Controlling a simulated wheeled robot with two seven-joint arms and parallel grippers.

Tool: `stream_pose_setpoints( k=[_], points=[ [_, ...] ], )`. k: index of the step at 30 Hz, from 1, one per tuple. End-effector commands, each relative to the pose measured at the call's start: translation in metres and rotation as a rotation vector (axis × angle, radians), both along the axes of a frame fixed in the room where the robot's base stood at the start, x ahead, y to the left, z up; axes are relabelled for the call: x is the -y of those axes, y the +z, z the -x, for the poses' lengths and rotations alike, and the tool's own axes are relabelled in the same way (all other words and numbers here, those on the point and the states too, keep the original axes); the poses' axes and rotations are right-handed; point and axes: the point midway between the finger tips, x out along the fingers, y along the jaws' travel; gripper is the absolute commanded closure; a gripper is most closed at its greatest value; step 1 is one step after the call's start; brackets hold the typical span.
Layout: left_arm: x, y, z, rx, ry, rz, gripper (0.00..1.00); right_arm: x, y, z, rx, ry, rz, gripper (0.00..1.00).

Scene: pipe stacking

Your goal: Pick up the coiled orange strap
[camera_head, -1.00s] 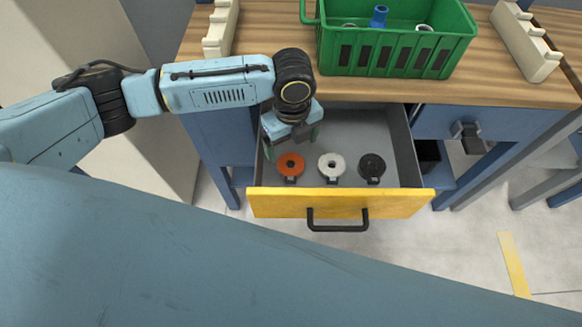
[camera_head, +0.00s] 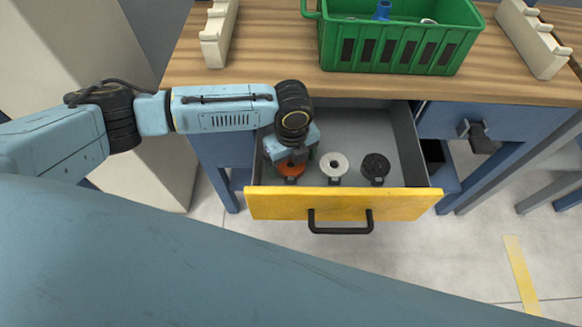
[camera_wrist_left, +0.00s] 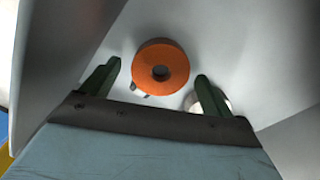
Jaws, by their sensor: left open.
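The coiled orange strap (camera_head: 291,168) lies in the open drawer at its left, partly hidden by my left gripper (camera_head: 290,158) in the head view. In the left wrist view the strap (camera_wrist_left: 161,68) is a round orange coil with a dark centre hole, lying flat on the grey drawer floor. My left gripper also shows there (camera_wrist_left: 157,82), with its two green fingers apart and the strap between and just ahead of their tips. The fingers do not visibly touch it. My right gripper is not in view.
A white coil (camera_head: 334,165) and a black coil (camera_head: 375,168) lie to the right in the same drawer. The yellow drawer front (camera_head: 275,204) and grey side walls bound the space. A green crate (camera_head: 400,48) stands on the wooden bench top above.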

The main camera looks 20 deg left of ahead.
Motion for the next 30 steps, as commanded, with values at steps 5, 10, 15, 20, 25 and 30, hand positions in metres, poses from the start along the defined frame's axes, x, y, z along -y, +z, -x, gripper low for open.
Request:
stream_pose_setpoints(
  k=[5, 10, 15, 20, 25, 30],
  points=[
    [-0.0001, -0.0031, 0.0000, 0.000, 0.000, 0.000, 0.13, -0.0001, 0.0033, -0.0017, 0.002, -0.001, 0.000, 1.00],
    [-0.0001, -0.0028, 0.0001, -0.001, 0.000, -0.001, 0.17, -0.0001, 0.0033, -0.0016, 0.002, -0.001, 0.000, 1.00],
    [-0.0001, -0.0027, 0.0001, 0.000, 0.000, 0.000, 0.39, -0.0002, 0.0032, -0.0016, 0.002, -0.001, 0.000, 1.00],
    [-0.0001, -0.0027, 0.0001, -0.001, 0.000, -0.001, 0.60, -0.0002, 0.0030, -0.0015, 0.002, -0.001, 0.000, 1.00],
    [-0.0001, -0.0025, 0.0000, 0.000, 0.000, 0.000, 0.63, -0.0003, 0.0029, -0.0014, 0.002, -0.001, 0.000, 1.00],
    [-0.0001, -0.0002, -0.0001, 0.000, 0.000, 0.000, 0.63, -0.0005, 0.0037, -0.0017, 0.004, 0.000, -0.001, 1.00]
  ],
)
